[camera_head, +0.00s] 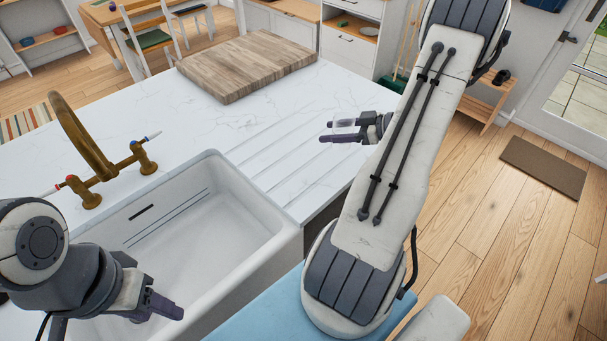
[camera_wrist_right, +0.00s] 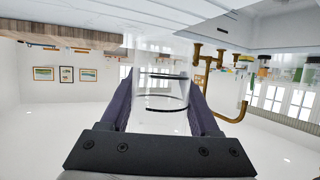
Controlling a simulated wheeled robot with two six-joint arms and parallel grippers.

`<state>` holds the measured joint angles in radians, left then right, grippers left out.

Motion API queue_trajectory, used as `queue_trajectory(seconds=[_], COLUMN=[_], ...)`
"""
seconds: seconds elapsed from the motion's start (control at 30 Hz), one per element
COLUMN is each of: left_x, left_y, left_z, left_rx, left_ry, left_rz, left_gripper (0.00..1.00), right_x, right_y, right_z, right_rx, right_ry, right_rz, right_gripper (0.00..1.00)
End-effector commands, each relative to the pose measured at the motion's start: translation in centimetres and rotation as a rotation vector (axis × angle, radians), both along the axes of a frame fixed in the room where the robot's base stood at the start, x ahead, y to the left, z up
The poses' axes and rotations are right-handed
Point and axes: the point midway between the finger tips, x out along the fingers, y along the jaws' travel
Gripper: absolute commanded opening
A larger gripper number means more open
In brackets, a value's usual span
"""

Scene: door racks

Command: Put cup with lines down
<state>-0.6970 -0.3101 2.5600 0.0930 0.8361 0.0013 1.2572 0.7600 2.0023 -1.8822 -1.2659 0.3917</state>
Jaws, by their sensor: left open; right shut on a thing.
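A clear cup with dark lines (camera_wrist_right: 163,103) sits between the two purple fingers of my right gripper (camera_head: 343,131), which is shut on it. In the head view only a small clear part of the cup (camera_head: 343,122) shows at the fingers; the rest is hard to make out. This gripper is over the right part of the white marble counter (camera_head: 170,114), right of the sink and apart from the cutting board. I cannot tell how far the cup is above the counter. My left gripper (camera_head: 163,306) is open and empty over the sink's front.
The white sink (camera_head: 200,215) with a brass tap (camera_head: 80,137) is at the left. A wooden cutting board (camera_head: 247,66) lies at the counter's back. Grooved counter between the board and sink is clear. A blue surface (camera_head: 255,305) is at the bottom.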

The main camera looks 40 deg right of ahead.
Motion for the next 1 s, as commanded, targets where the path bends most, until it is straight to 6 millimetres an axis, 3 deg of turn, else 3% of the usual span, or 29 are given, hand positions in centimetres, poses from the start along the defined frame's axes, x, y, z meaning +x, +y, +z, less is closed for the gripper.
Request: queue_trajectory(seconds=[0.07, 0.17, 0.63, 0.87, 1.0], left_x=[0.0, 0.0, 0.0, 0.0, 0.0], left_y=[0.0, 0.0, 0.0, 0.0, 0.0], left_z=[0.1, 0.4, 2.9, 3.3, 4.0], left_rx=[0.000, 0.000, 0.000, 0.000, 0.000], left_ry=[0.000, 0.000, 0.000, 0.000, 0.000], left_rz=[0.000, 0.000, 0.002, 0.002, 0.002], left_gripper=[0.50, 0.50, 0.50, 0.50, 0.50], right_x=[-0.8, -0.6, 5.2, 5.8, 5.8], right_y=[-0.8, -0.3, 7.5, 8.3, 8.3], right_z=[0.1, -0.2, -5.9, -7.3, -9.1], right_rx=[0.000, 0.005, 0.005, 0.002, 0.003], right_ry=[0.000, 0.001, 0.000, 0.001, 0.002], right_rz=[-0.014, -0.016, -0.015, -0.019, -0.019], right_gripper=[0.03, 0.03, 0.03, 0.03, 0.03])
